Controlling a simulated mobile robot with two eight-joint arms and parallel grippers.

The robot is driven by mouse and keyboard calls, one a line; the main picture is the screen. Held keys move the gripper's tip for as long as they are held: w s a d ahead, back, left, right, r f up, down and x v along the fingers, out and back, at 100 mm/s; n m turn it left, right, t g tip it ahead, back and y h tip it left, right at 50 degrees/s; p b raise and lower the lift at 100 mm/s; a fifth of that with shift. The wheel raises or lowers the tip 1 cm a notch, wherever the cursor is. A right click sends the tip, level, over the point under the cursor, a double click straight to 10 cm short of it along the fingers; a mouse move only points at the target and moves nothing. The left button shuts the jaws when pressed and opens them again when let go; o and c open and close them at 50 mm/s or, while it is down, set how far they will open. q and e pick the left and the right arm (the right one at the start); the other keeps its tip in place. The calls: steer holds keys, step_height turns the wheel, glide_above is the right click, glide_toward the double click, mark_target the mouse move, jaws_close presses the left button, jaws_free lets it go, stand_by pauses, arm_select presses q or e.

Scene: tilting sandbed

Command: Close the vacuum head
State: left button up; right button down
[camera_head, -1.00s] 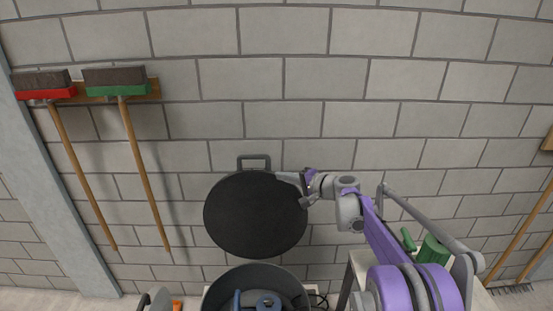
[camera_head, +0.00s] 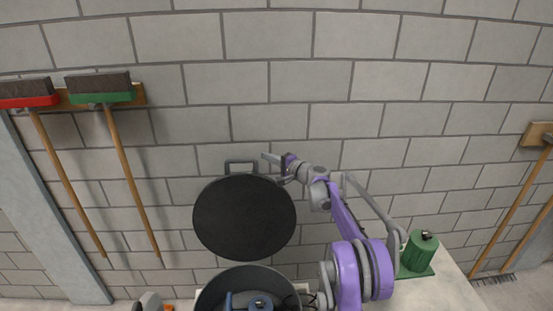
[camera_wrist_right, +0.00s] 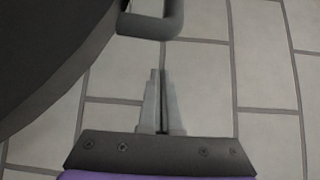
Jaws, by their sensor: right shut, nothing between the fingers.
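The vacuum head (camera_head: 245,217) is a round black lid standing raised above an open dark drum (camera_head: 205,296). Its grey loop handle (camera_head: 241,164) is at the lid's top edge. My right gripper (camera_head: 264,156) is shut and empty, its tips just right of the handle in the head view. In the right wrist view the shut fingers (camera_wrist_right: 158,74) point at the handle (camera_wrist_right: 150,22), with a gap between them. The dark lid (camera_wrist_right: 45,60) fills the upper left there. My left gripper cannot be made out.
A blue part (camera_head: 259,303) shows inside the drum. A green canister (camera_head: 418,252) stands on a light surface at the right. Brooms with a red head (camera_head: 28,100) and a green head (camera_head: 101,97) hang on the block wall at the left.

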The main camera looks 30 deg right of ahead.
steer(key=shift+s+a+r, duration=0.1)
steer(key=shift+s+a, duration=1)
steer(key=shift+a, duration=0.1)
steer(key=shift+s+a, duration=0.1)
